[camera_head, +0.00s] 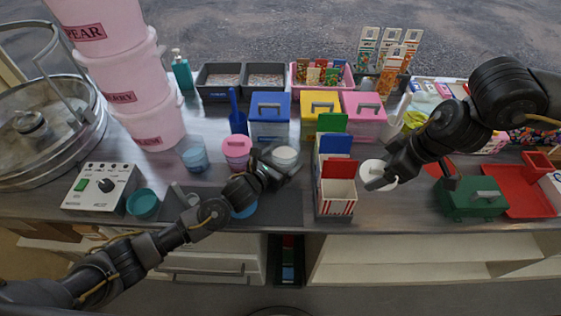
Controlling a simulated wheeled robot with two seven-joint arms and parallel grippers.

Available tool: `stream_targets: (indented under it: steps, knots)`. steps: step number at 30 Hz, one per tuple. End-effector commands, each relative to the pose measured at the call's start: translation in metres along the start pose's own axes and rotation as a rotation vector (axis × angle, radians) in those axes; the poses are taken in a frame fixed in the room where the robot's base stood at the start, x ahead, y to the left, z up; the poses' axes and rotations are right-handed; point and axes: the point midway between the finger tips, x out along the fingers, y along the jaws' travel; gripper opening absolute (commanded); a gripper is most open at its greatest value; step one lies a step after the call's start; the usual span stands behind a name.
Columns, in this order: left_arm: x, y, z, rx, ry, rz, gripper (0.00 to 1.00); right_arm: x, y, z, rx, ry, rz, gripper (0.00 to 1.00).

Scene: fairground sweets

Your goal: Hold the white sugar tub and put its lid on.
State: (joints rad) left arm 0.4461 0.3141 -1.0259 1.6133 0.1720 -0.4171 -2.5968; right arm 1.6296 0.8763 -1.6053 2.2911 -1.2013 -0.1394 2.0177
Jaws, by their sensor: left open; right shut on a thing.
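The white sugar tub (286,154) stands on the metal counter near the middle, its pale round top showing and its lower part hidden by my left gripper. My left gripper (279,165) is open at the tub, with its fingers close about its near side. I cannot tell whether they touch it. My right gripper (388,179) is shut on a round white lid (374,169) with a grey handle. It holds the lid right of the striped boxes, apart from the tub.
Striped boxes (337,197) with raised coloured flaps stand between the tub and the lid. A pink tub (236,147) and a blue tub (194,155) are left of the white tub. Blue, yellow and pink boxes (363,125) stand behind.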

Motion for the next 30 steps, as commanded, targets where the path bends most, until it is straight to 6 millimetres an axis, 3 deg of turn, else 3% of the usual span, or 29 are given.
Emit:
stream_targets:
  steps: [4,11,30]
  knots:
    - [0.000,0.000,0.000,0.000,0.000,0.000,0.89,0.000,0.000,0.000,0.000,0.000,0.000,0.57]
    - [0.000,0.000,0.000,0.000,0.000,0.000,0.61,0.000,0.000,0.000,0.000,0.000,0.000,0.57]
    - [-0.003,0.000,0.015,-0.001,-0.007,0.000,0.61,-0.011,0.000,-0.004,0.000,0.000,0.000,0.57]
